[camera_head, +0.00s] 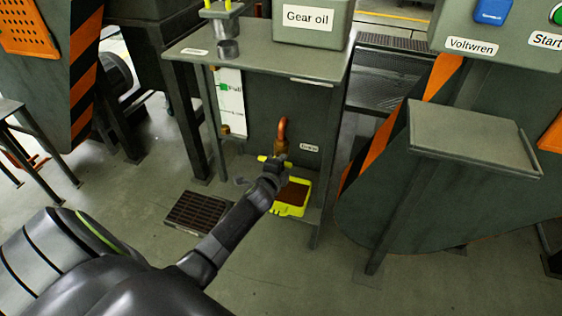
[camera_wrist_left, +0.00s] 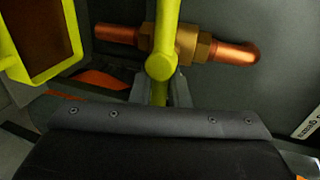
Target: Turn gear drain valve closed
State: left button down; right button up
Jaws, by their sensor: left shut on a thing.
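The drain valve has a yellow handle (camera_head: 263,158) below a bent copper pipe (camera_head: 282,126). In the left wrist view the handle (camera_wrist_left: 166,28) runs across the line of the copper pipe (camera_wrist_left: 232,53) and the brass valve body (camera_wrist_left: 203,48). My left gripper (camera_head: 275,164) reaches in from the lower left and is shut on the handle. In the left wrist view its fingers (camera_wrist_left: 160,90) stand on either side of the lower part of the handle. The gripper hides part of the valve in the head view. My right gripper is not in view.
A yellow tray (camera_head: 289,210) with brown contents sits below the valve; its rim (camera_wrist_left: 74,32) also shows in the left wrist view. A gear oil box (camera_head: 310,38) stands on the cabinet above. A floor grate (camera_head: 198,212) lies to the left. A grey table (camera_head: 470,135) stands right.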

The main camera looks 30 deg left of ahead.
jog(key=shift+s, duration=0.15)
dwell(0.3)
pick_arm(q)
jog(key=c, duration=1.5)
grip_release()
jog(key=shift+f, duration=0.1)
jog(key=shift+o, duration=0.2)
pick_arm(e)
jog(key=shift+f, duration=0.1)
